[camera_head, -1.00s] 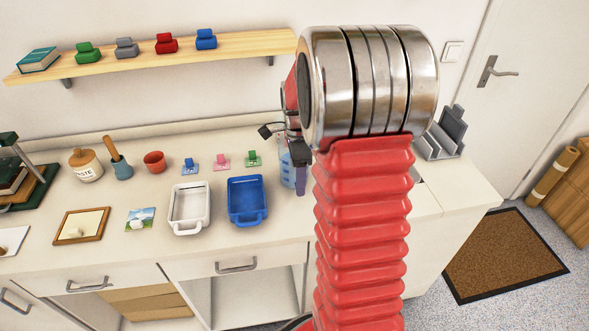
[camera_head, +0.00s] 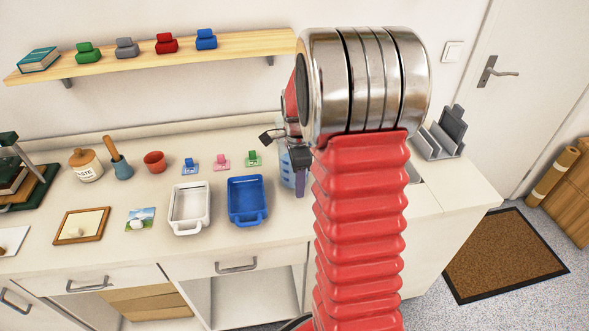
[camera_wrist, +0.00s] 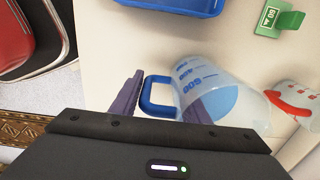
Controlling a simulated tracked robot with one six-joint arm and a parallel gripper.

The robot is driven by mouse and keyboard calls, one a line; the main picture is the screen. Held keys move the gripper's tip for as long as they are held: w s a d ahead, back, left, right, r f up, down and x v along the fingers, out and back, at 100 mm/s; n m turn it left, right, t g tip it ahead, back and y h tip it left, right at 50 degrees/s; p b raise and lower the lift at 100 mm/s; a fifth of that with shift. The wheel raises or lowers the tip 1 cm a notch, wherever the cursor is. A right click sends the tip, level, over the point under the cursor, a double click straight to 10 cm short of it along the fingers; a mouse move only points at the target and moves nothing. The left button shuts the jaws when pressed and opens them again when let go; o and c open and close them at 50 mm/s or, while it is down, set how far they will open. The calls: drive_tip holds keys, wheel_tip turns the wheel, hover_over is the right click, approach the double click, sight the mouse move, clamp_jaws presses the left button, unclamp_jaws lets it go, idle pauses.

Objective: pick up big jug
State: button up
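The big jug (camera_wrist: 235,88) is a clear measuring jug with blue scale marks and a blue handle, seen in the wrist view. In the head view it shows as a pale blue strip (camera_head: 287,172), mostly hidden behind my arm. My gripper (camera_wrist: 164,102) has purple fingers and is open. One finger is left of the blue handle and the other shows at the jug's body, so the handle lies between them. I cannot tell whether either finger touches it. In the head view, my gripper (camera_head: 300,180) is largely hidden by my arm.
A smaller clear jug with a red handle (camera_wrist: 293,100) stands close beside the big jug. A blue tray (camera_head: 247,223) and a white tray (camera_head: 174,219) are on the counter to the left. A green clip (camera_wrist: 279,18) is near the jugs. A grey rack (camera_head: 440,150) stands at the right.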

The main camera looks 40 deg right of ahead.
clamp_jaws()
drive_tip(key=shift+r, duration=0.25)
idle(0.6)
drive_tip(key=shift+r, duration=4.75)
